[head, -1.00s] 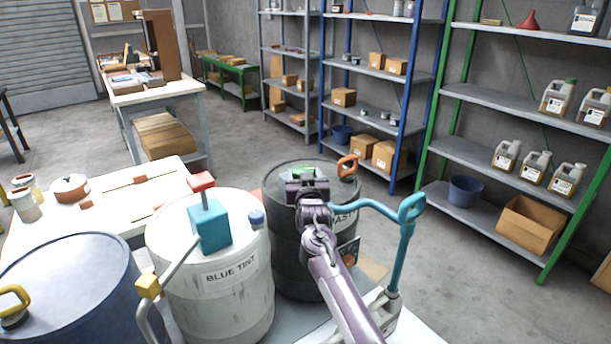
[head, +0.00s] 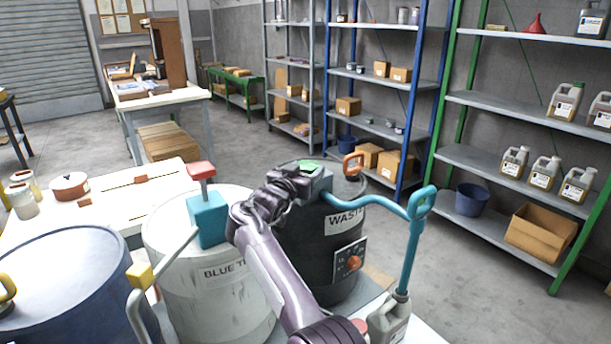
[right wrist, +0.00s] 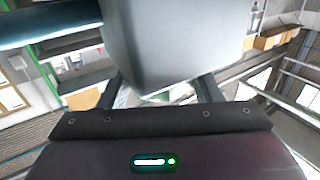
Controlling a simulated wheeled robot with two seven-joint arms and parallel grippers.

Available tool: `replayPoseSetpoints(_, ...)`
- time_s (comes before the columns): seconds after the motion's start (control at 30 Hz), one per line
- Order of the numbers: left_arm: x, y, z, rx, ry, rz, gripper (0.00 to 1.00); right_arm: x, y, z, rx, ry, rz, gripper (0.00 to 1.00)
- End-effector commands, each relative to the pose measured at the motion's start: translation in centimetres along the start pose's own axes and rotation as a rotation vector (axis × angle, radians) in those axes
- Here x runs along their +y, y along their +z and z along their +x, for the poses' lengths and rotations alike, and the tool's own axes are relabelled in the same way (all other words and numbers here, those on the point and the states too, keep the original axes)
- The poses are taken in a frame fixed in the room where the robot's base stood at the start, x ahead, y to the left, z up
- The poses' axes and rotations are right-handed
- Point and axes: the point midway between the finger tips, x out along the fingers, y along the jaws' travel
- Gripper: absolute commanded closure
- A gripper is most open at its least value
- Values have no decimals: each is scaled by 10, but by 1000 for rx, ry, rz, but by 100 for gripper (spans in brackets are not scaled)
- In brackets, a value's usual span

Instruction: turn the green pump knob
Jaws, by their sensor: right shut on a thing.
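The green pump knob (head: 309,167) shows as a small green top on the grey pump head (head: 321,184), above the black drum marked WASTE (head: 325,245). My right gripper (head: 306,178) is at the knob, reaching in from the left front. It is shut on the knob, though the arm hides most of the contact. In the right wrist view the grey pump head (right wrist: 178,45) fills the space just beyond the fingers (right wrist: 160,95), and a little green shows between them. My left gripper is not in view.
A teal hose with a teal handle (head: 416,205) runs right from the pump to a grey jug (head: 388,320). The BLUE TINT drum (head: 225,285) with a teal pump (head: 207,222) and red knob (head: 201,170) stands close on the left.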

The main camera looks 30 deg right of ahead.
Motion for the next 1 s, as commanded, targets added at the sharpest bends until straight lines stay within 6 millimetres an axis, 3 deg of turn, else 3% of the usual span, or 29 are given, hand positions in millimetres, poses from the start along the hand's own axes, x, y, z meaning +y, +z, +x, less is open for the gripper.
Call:
replayPoseSetpoints(0.37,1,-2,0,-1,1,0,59,-1,-1,0,2,1,4,64)
replayPoseSetpoints(0.4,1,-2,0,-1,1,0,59,-1,-1,0,2,1,4,39)
replayPoseSetpoints(0.57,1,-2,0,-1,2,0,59,-1,-1,0,1,2,3,20)
replayPoseSetpoints(1.0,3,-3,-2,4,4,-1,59,1,-1,1,0,2,2,20)
